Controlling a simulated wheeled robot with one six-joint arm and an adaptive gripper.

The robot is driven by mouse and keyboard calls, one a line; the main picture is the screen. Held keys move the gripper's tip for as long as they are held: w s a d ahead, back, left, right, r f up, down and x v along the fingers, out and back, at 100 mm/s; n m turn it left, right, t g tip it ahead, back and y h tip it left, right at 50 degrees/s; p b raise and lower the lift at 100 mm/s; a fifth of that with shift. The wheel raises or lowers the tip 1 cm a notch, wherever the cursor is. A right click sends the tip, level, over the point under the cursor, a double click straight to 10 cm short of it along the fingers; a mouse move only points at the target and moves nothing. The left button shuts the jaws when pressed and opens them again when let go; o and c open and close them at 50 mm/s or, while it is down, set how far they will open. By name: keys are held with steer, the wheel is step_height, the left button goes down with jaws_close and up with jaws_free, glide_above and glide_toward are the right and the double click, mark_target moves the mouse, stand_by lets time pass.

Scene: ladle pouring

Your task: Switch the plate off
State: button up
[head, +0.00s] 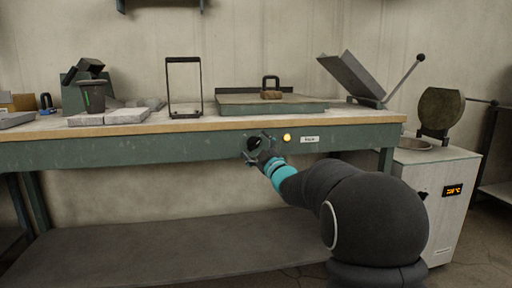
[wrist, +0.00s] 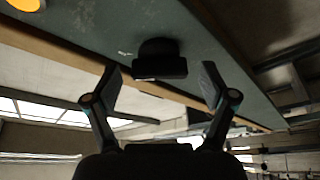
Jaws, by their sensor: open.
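A black knob (wrist: 158,62) sticks out from the green front rail (head: 130,152) of the bench. In the wrist view it lies between the two fingers of my gripper (wrist: 160,83), with a gap on both sides. In the head view my open gripper (head: 256,148) is at the rail and hides most of the knob. A lit amber lamp (head: 287,138) sits just right of it, and it also shows in the wrist view (wrist: 24,4). A white label (head: 310,139) is right of the lamp. A flat green-grey plate (head: 234,108) lies on the bench above.
A black-handled brown block (head: 271,95) rests on the plate. A black wire frame (head: 185,112) and grey slabs (head: 127,116) stand to the left. A hinged press (head: 352,74) is at the right, beside a white cabinet (head: 425,195) with an orange display. The lower shelf (head: 170,250) is clear.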

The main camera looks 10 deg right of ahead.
steer(key=c, duration=1.2)
steer(key=shift+o, duration=0.2)
steer(key=shift+n, duration=0.4)
steer(key=n+g+y, duration=0.1)
steer(key=n+g, duration=0.1)
steer(key=n, duration=0.2)
steer(key=shift+r+b, duration=0.1)
steer(key=shift+b, duration=0.25)
steer(key=n+g, duration=0.1)
steer(key=n, duration=0.1)
steer(key=n+p, duration=0.1)
steer(key=n, duration=0.1)
steer(key=shift+r+n+g+p, duration=0.15)
steer(key=shift+n+g+p, duration=0.15)
steer(key=shift+g, duration=0.1)
steer(key=n+p, duration=0.1)
steer(key=n, duration=0.1)
steer(key=n+g+h+p, duration=0.1)
steer(key=n+p, duration=0.1)
steer(key=shift+r+n+g, duration=0.1)
steer(key=shift+n+g, duration=0.2)
steer(key=shift+n+g+h+p, duration=0.4)
steer(key=shift+n+h+p, duration=0.3)
steer(key=shift+n+p, duration=0.7)
steer(key=shift+f, duration=0.2)
